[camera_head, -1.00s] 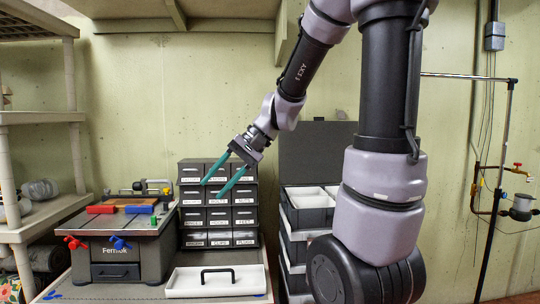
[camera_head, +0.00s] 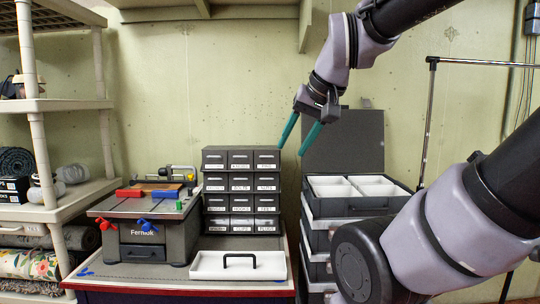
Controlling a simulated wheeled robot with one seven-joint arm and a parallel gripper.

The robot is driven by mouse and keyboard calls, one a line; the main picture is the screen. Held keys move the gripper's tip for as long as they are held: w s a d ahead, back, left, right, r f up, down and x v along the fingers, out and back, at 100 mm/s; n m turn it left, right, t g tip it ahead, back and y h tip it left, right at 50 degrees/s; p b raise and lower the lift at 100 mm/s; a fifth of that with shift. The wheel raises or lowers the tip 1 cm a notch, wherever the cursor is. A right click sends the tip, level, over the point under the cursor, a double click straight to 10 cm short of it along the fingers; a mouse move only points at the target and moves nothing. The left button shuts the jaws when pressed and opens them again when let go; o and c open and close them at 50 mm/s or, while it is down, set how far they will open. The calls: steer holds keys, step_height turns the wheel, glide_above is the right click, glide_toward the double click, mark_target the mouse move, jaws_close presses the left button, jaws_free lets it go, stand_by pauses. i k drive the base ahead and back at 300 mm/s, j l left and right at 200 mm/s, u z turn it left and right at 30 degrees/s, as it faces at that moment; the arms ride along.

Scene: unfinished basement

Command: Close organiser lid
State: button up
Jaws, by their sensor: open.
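The organiser (camera_head: 350,207) is a dark grey stacked case at the right of the workbench. Its top tray shows white compartments (camera_head: 362,187). Its dark lid (camera_head: 343,143) stands upright at the back, open. My gripper (camera_head: 294,144) has two green fingers, spread apart and empty. It appears in front of or beside the lid's upper left edge, above the tray; its distance in depth from the lid is hard to tell. My forearm covers the right part of the scene.
A grey drawer cabinet (camera_head: 242,193) with labelled drawers stands on the workbench (camera_head: 200,271), left of the organiser. A white tray with a black handle (camera_head: 237,265) lies in front of it. A Fermok tool table (camera_head: 143,233) and shelves (camera_head: 60,105) are further left. A metal stand (camera_head: 430,120) rises at right.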

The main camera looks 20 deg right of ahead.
mark_target(356, 143)
steer(key=k+l, duration=0.1)
steer(key=l, duration=0.35)
steer(key=k+l, duration=0.15)
steer(key=l, duration=0.3)
steer(key=k+l, duration=0.1)
steer(key=l, duration=0.35)
steer(key=k+l, duration=0.1)
steer(key=l, duration=0.35)
steer(key=z, duration=0.05)
